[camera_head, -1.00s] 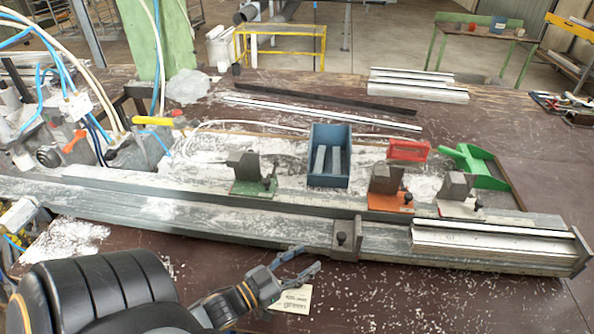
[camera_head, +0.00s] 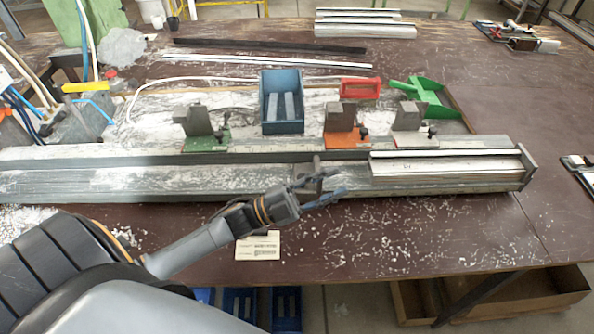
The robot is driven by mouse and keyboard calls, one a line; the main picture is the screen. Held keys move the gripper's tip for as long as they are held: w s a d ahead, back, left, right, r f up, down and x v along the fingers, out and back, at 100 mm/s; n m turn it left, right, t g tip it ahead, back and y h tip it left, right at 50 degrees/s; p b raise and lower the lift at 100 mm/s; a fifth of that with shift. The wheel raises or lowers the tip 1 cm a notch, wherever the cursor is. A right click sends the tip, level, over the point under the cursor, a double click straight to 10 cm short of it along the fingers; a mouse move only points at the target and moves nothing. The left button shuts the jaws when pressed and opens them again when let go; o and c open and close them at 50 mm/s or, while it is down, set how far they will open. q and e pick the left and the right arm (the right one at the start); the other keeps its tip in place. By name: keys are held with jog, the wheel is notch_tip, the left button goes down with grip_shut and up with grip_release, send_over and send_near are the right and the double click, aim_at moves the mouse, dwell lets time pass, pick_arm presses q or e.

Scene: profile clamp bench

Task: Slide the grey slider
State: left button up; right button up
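The grey slider (camera_head: 316,165) is a small upright grey block on the long rail (camera_head: 150,184), just left of the light profiles. My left gripper (camera_head: 338,182) reaches in from the left and overlaps it in the head view. Its two dark fingers are spread apart, one over the slider and one along the rail's front edge. The fingers hide the slider's lower part and its knob, and I cannot tell whether they touch it. My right gripper is not in view.
Light profiles (camera_head: 445,165) lie on the rail's right part, up to the end plate (camera_head: 525,165). Behind the rail stand clamps with green (camera_head: 207,140), orange (camera_head: 346,138) and whitish (camera_head: 411,139) bases, and a blue bin (camera_head: 283,123). A paper label (camera_head: 258,246) lies in front.

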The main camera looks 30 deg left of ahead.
pick_arm(q)
jog(key=d+r+m+g+h+b, duration=0.1)
jog(key=d+m+g+h, duration=0.15)
jog(key=m+g, duration=0.5)
jog(key=d+r+m+g+h+b, duration=0.15)
jog(key=d+m+g, duration=0.3)
jog(key=m, duration=0.65)
jog(key=m+g+y+b, duration=0.4)
jog(key=m+y, duration=1.2)
jog(key=m, duration=0.1)
send_near(302, 176)
jog(key=p+x, duration=0.3)
jog(key=x, duration=0.5)
jog(key=shift+s+d+f+p, duration=0.1)
jog(key=shift+d+f+p, duration=0.05)
jog(key=shift+f+p, duration=0.2)
jog(key=shift+c, duration=0.4)
grip_shut()
